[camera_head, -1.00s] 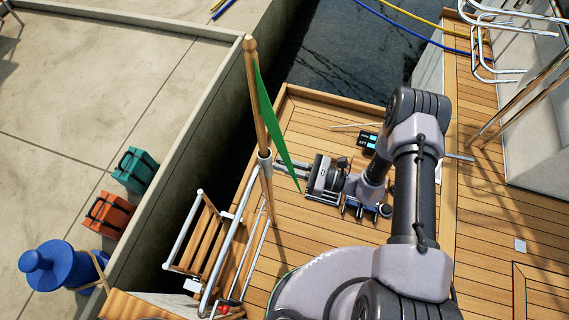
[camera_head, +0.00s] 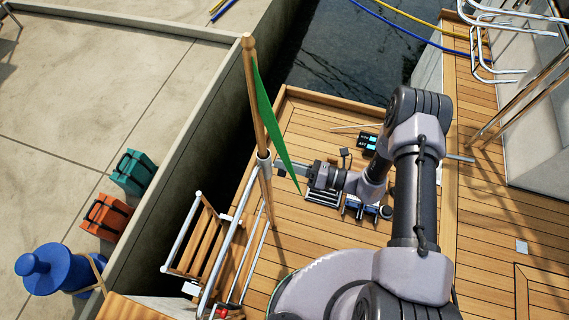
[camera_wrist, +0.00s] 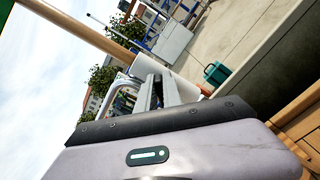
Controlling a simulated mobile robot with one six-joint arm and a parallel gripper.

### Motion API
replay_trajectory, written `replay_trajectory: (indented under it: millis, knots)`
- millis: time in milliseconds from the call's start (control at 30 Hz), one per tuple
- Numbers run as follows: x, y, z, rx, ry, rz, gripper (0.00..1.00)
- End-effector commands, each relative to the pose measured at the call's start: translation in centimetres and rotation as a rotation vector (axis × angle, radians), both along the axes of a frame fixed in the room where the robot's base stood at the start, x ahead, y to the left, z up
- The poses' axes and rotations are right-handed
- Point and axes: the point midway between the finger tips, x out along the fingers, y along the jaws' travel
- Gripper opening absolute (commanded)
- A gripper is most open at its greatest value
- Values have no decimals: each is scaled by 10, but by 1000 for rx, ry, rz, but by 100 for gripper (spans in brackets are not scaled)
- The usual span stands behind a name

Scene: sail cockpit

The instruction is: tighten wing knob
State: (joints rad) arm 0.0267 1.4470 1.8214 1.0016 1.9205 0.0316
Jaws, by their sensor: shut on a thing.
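The wooden flagpole (camera_head: 254,90) with its green flag (camera_head: 275,128) stands in a pale metal socket (camera_head: 264,163) on the rail at the stern. My gripper (camera_head: 278,169) reaches in from the right, and its fingertips meet the side of the socket. In the wrist view my gripper's fingers (camera_wrist: 158,92) are closed together against the pale socket (camera_wrist: 186,88), with the pole (camera_wrist: 85,27) running up to the left. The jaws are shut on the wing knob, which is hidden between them.
A silver rail (camera_head: 232,232) and a slatted wooden ladder (camera_head: 200,243) stand below the socket. Teal (camera_head: 134,171) and orange (camera_head: 106,216) cases sit on the quay. A dark blue box (camera_head: 368,143) lies on the deck behind my wrist.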

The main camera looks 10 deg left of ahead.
Motion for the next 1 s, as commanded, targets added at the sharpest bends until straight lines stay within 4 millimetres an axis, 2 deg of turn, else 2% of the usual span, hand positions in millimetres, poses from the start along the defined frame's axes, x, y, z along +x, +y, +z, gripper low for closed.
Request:
replay_trajectory:
  millis: [600,1000]
  knots:
    - [3,0,-7,43,549,1,0]
    - [3,0,-10,58,757,1,0]
